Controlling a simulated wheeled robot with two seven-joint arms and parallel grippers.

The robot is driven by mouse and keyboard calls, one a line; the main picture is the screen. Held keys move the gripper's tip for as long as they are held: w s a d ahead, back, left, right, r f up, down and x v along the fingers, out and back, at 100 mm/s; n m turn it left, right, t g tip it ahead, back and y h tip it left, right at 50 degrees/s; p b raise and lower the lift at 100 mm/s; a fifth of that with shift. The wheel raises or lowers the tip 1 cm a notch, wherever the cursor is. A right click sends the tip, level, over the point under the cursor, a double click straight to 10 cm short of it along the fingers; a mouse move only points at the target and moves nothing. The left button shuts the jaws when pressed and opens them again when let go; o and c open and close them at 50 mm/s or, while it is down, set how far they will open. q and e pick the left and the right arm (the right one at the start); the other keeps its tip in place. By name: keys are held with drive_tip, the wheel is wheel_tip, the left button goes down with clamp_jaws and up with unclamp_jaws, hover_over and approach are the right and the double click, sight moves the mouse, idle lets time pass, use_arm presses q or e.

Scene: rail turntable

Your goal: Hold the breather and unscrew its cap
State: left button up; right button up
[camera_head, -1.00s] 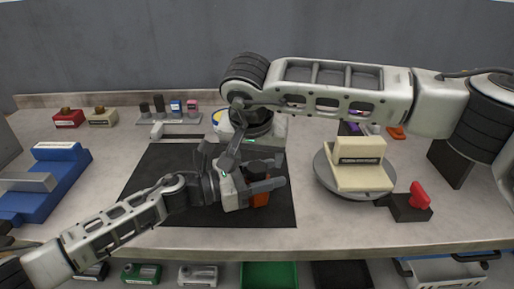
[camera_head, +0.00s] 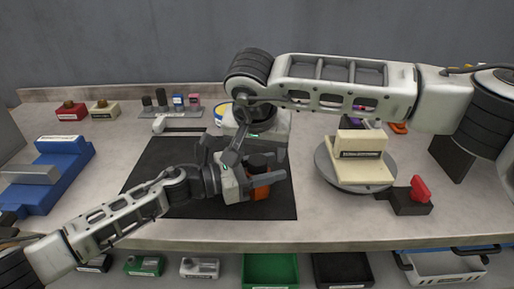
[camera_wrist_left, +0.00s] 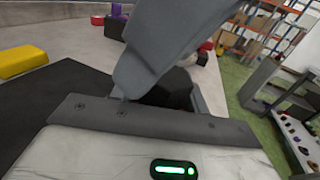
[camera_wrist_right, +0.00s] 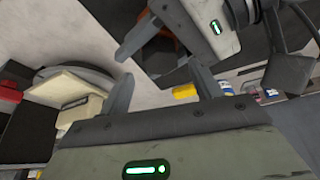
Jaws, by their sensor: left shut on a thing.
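The breather (camera_head: 261,192) has an orange body and a dark round cap (camera_head: 258,162) on top. It stands over the black mat in the head view, partly hidden by my left fingers. My left gripper (camera_head: 268,175) is shut on the orange body from the left side. In the left wrist view a large finger hides most of it, with a dark part (camera_wrist_left: 176,88) behind. My right gripper (camera_head: 258,143) is above and behind the cap, its fingers partly hidden.
The black mat (camera_head: 150,195) lies beneath. A round turntable (camera_head: 325,168) carrying a cream block (camera_head: 362,165) stands to the right, beside a red-handled black block (camera_head: 411,203). A blue fixture (camera_head: 60,165) is at left. Small parts in a rack (camera_head: 172,112) stand behind.

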sight(258, 160)
use_arm(q)
drive_tip(key=shift+s+d+r+h, duration=0.15)
drive_tip(key=shift+d+r+h, duration=0.15)
drive_tip(key=shift+r, duration=0.25)
use_arm(e)
drive_tip(key=shift+f, duration=0.75)
drive_tip(key=shift+r, duration=0.15)
use_arm(q)
drive_tip(key=shift+a+f, duration=0.15)
use_arm(e)
drive_tip(key=shift+a+r, duration=0.3)
drive_tip(key=shift+r, duration=0.55)
use_arm(q)
drive_tip(key=shift+a+f, duration=0.1)
drive_tip(key=shift+f, duration=0.1)
use_arm(e)
drive_tip(key=shift+d+r, duration=0.1)
drive_tip(key=shift+r, duration=2.1)
drive_tip(key=c, duration=0.3)
drive_tip(key=s+r, duration=0.2)
drive_tip(key=r, duration=0.1)
drive_tip(key=s+r, duration=0.1)
drive_tip(key=s, duration=0.1)
drive_tip(key=shift+s+a+r, duration=0.1)
drive_tip(key=shift+a+r, duration=0.25)
drive_tip(key=shift+r, duration=0.05)
drive_tip(key=c, duration=0.4)
drive_tip(key=x, duration=1.1)
drive_tip(key=shift+f, duration=0.4)
